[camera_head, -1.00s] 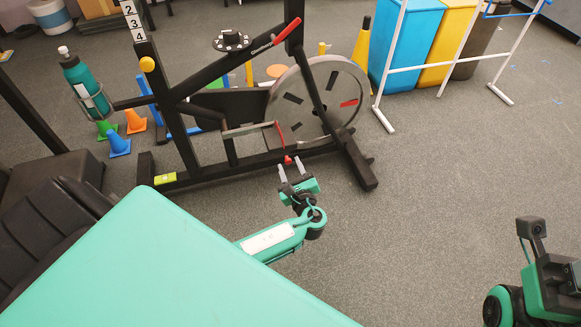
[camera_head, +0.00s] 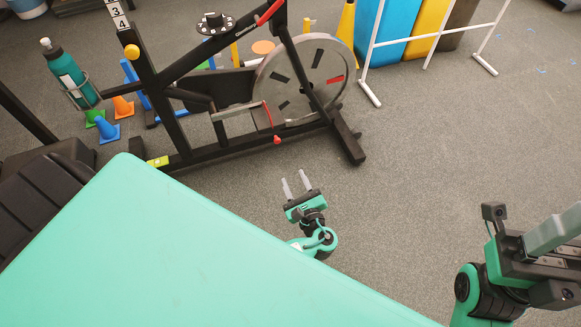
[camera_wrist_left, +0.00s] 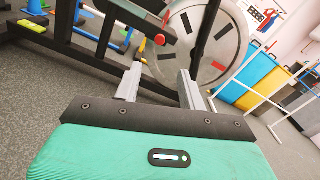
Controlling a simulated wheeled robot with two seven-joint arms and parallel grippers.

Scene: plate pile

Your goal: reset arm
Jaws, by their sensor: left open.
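My left gripper (camera_head: 295,187) is open and empty. It hangs over bare grey floor, just past the edge of the teal surface, with its two pale fingers pointing toward the exercise bike. In the left wrist view the two fingers (camera_wrist_left: 158,88) stand apart with nothing between them. My right gripper (camera_head: 555,250) is cut off at the right edge of the head view, so I cannot tell whether it is open or shut. No plates show near either gripper.
A flat teal surface (camera_head: 180,265) fills the lower left. A black exercise bike (camera_head: 230,90) with a grey wheel stands ahead. A teal bottle (camera_head: 68,72), small cones (camera_head: 107,130), a white frame (camera_head: 430,38) and coloured bins (camera_head: 385,30) stand farther back. The middle-right floor is clear.

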